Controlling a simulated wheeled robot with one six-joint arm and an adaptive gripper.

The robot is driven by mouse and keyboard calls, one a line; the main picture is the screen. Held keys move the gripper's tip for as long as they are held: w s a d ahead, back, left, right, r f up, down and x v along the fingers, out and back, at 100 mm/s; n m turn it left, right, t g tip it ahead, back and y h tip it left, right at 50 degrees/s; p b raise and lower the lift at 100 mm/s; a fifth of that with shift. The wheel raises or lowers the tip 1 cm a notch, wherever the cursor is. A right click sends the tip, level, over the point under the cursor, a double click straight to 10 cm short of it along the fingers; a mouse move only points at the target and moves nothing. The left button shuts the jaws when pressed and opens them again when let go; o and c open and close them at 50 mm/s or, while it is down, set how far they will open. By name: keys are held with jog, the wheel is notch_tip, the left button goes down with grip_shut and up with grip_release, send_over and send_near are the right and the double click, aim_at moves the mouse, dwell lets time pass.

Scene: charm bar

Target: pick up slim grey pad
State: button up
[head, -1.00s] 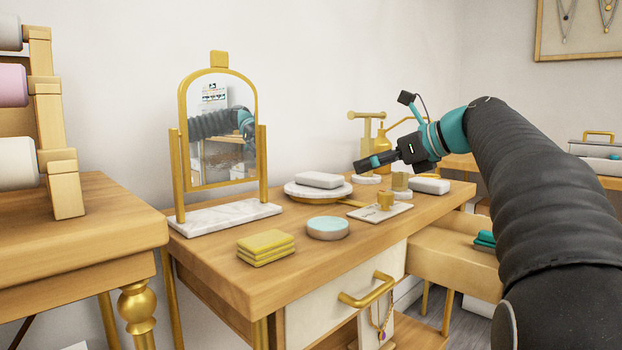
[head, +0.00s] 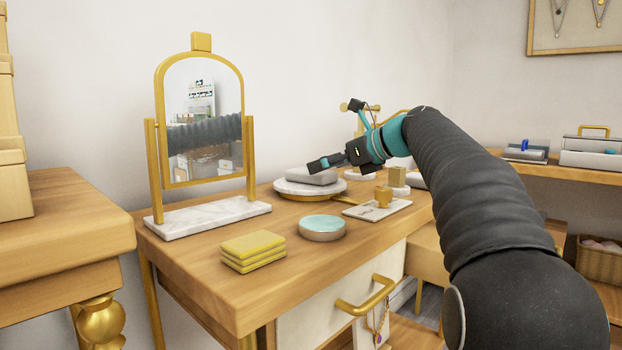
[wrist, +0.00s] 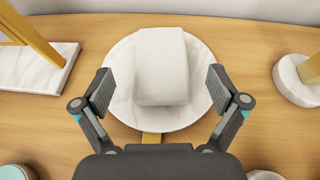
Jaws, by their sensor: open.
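A slim grey pad (head: 312,177) with rounded edges lies flat on a round white marble plate (head: 290,190) on the wooden table. In the wrist view the pad (wrist: 162,62) looks pale and sits between my two fingers, near the middle of the plate (wrist: 122,98). My gripper (wrist: 160,90) is open, one finger on each side of the pad, with visible gaps. In the head view my gripper (head: 320,163) is just above the pad and overlaps its top edge. The exact height between fingers and pad is hard to tell.
A gold mirror on a marble base (head: 205,217) stands left of the plate. A round tin with a pale blue top (head: 322,228) and stacked yellow pads (head: 253,251) are in front.

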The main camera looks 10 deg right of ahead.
jog(key=b+x, duration=0.1)
jog(key=x, duration=0.4)
jog(key=c, duration=1.2)
